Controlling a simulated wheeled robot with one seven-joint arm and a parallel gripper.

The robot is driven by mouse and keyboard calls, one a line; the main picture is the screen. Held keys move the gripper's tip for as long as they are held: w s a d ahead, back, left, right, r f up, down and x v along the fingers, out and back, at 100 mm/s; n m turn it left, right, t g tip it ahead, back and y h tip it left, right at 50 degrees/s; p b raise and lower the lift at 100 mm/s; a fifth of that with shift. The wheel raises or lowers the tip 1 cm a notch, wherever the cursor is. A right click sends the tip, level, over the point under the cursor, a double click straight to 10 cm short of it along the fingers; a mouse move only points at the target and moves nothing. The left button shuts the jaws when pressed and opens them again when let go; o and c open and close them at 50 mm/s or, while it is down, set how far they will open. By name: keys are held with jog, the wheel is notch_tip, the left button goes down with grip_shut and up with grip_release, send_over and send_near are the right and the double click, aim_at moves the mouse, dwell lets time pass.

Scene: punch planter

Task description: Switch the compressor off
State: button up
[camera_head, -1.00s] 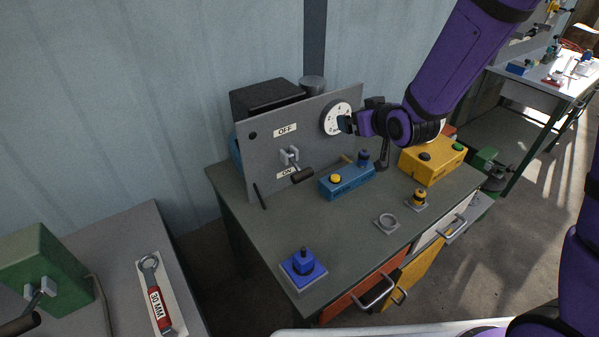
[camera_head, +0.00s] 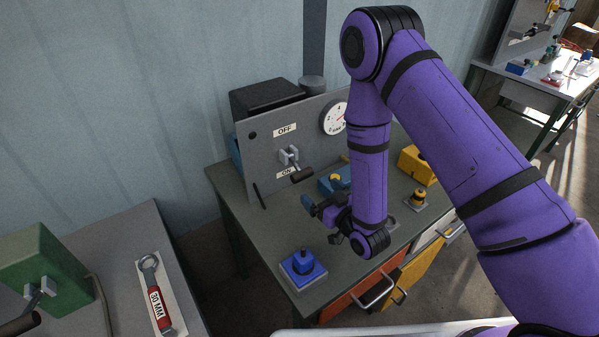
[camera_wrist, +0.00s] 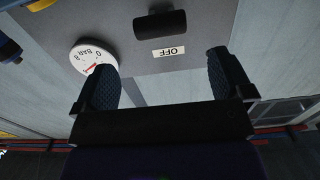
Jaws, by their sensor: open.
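The compressor's grey panel (camera_head: 258,150) stands at the back of the bench, with an OFF label (camera_head: 285,130) above and an ON label (camera_head: 286,173) below. Its lever (camera_head: 289,157) sits between them, its black handle (camera_head: 302,175) sticking out and down beside the ON label. My gripper (camera_head: 318,215) is open and empty, in front of and below the handle, apart from it. The wrist view is upside down; it shows the handle (camera_wrist: 160,25) and the OFF label (camera_wrist: 169,51) beyond my spread fingers (camera_wrist: 163,72).
A pressure gauge (camera_head: 334,118) is on the panel's right. A blue button block (camera_head: 302,267) sits at the front left.

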aim_at(305, 176)
jog(key=x, duration=1)
jog(key=shift+w+a, duration=0.25)
jog(key=c, duration=1.3)
jog(key=r+g+h, duration=0.1)
jog(key=g, duration=0.1)
jog(key=r+g+h, duration=0.1)
jog(key=g, duration=0.1)
jog(key=shift+s+d+r+h, duration=0.2)
jog(key=shift+r+h, duration=0.1)
jog(key=shift+w+a+r+g+h, duration=0.1)
jog(key=shift+r+g+h, duration=0.55)
jog(key=shift+g, duration=0.4)
jog(key=shift+w+a+r+g+h, duration=0.1)
jog(key=shift+r+g+h, duration=0.4)
jog(key=shift+g+h, duration=0.4)
jog(key=shift+g, duration=0.35)
jog(key=o, duration=1.3)
